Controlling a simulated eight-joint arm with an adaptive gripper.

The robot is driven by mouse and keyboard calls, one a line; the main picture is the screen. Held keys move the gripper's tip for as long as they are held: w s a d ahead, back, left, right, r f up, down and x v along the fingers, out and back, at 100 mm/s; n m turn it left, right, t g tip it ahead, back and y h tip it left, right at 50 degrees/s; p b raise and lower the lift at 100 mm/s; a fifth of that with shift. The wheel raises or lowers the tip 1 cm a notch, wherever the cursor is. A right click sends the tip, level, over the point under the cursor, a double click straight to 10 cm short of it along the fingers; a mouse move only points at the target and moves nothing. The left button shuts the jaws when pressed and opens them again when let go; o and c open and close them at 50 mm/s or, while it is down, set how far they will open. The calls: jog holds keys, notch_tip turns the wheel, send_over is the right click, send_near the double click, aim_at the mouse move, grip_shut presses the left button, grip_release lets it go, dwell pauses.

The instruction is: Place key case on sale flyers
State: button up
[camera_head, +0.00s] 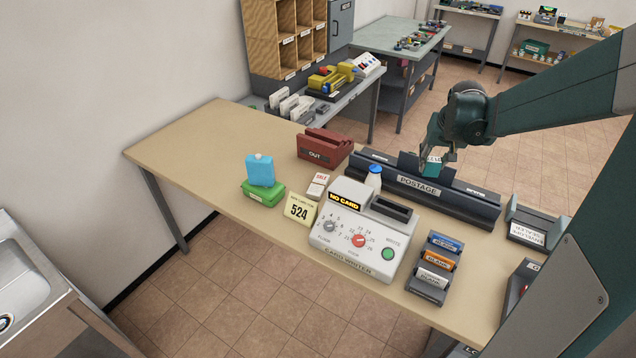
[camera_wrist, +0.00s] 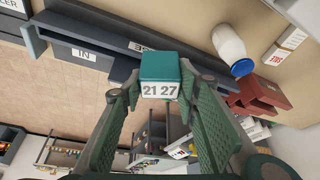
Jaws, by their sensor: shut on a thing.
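My gripper (camera_head: 432,158) is shut on a small teal case with a white "21 27" label, which I take to be the key case (camera_wrist: 160,77). In the head view the case (camera_head: 432,167) hangs between the fingertips, above or in front of the black postage rack. The sale flyers (camera_head: 318,185) are a small white stack with red lettering on the table, well to the left of my gripper. A white stack with red print at the wrist view's upper right looks like the flyers (camera_wrist: 291,41).
A red OUT tray (camera_head: 322,147) is behind the flyers; a green block (camera_head: 263,194) with a blue item (camera_head: 260,169) stands left. The table's left end is clear.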

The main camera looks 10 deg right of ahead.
jog(key=w+a, duration=0.4)
jog(key=a, duration=0.1)
jog(key=w+a+n+p, duration=0.1)
jog(key=w+a, duration=0.3)
jog(key=a, duration=0.1)
jog(key=w+a+n+y+p, duration=0.1)
jog(key=w+a, duration=0.3)
jog(key=a, duration=0.1)
jog(key=shift+w+t, duration=0.3)
jog(key=w+a+n+p, duration=0.1)
jog(key=w+a, duration=0.2)
jog(key=a, duration=0.3)
jog(key=w+a+f+n, duration=0.1)
jog(key=w+a, duration=0.1)
jog(key=a, duration=0.4)
jog(key=w+a+n+p, duration=0.1)
jog(key=w+a, duration=0.2)
jog(key=a, duration=0.3)
jog(key=shift+y, duration=0.4)
notch_tip(320, 180, down, 5)
jog(key=shift+w+d, duration=0.1)
jog(key=shift+d, duration=0.05)
jog(key=shift+f, duration=0.15)
send_near(317, 180)
jog(key=shift+w, duration=0.9)
jog(key=shift+f, duration=1.8)
jog(key=shift+f+b, duration=0.25)
jog(key=shift+b, duration=0.15)
